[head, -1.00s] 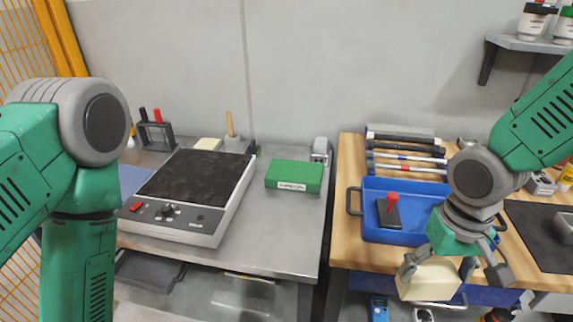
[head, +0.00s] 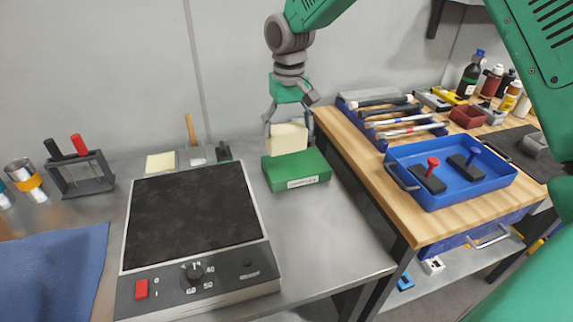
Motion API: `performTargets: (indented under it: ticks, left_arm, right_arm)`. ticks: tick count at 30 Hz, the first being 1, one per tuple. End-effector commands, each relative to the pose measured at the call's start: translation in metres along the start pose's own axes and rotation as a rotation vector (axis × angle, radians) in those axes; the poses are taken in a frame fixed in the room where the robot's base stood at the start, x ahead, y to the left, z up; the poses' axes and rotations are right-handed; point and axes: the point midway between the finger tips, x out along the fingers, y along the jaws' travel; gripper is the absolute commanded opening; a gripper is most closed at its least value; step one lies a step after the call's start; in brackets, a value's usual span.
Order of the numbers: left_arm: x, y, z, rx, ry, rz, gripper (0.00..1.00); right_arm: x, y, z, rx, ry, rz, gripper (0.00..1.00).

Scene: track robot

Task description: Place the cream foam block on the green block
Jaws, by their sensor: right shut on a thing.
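The cream foam block (head: 288,139) is upright between the fingers of my right gripper (head: 289,122). The gripper is shut on it, pointing down. The block is directly over the green block (head: 296,171), near its back left part. Its lower edge appears to meet the green block's top; I cannot tell whether it rests there or is slightly above. The green block lies flat on the grey metal table, with a white label on its front. My left gripper is out of view.
A hot plate (head: 190,215) with a dark top stands left of the green block. A pale pad (head: 160,162) and small holders sit behind it. To the right, a wooden bench (head: 430,226) carries a blue tray (head: 432,202) and several tools. The metal table's front right is clear.

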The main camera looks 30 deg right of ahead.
Motion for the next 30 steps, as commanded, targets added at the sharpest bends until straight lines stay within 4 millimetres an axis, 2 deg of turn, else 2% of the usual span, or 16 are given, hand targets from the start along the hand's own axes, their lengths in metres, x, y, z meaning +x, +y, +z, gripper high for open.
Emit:
performTargets:
  ticks: [1,5,8,14,20,24,30]
  left_arm:
    - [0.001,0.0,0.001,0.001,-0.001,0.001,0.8]
    - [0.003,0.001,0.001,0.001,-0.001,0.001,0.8]
    - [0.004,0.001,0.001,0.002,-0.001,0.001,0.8]
    - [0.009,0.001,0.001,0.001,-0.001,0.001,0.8]
    - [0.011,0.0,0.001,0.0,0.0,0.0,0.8]
    - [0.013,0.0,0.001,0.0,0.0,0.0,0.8]
    - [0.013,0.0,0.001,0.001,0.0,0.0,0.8]
  right_arm:
    - [-0.001,0.006,-0.009,0.013,-0.001,-0.001,0.56]
    - [-0.001,0.008,-0.019,0.026,-0.006,0.0,0.56]
    - [0.009,0.003,-0.02,0.026,-0.008,0.007,0.56]
    - [0.045,-0.004,-0.018,0.025,-0.006,0.013,0.56]
    - [0.065,0.0,-0.018,0.025,-0.005,0.01,0.56]
    - [0.088,0.004,-0.019,0.027,-0.007,0.006,0.56]
    - [0.094,0.005,-0.019,0.026,-0.005,0.006,0.56]
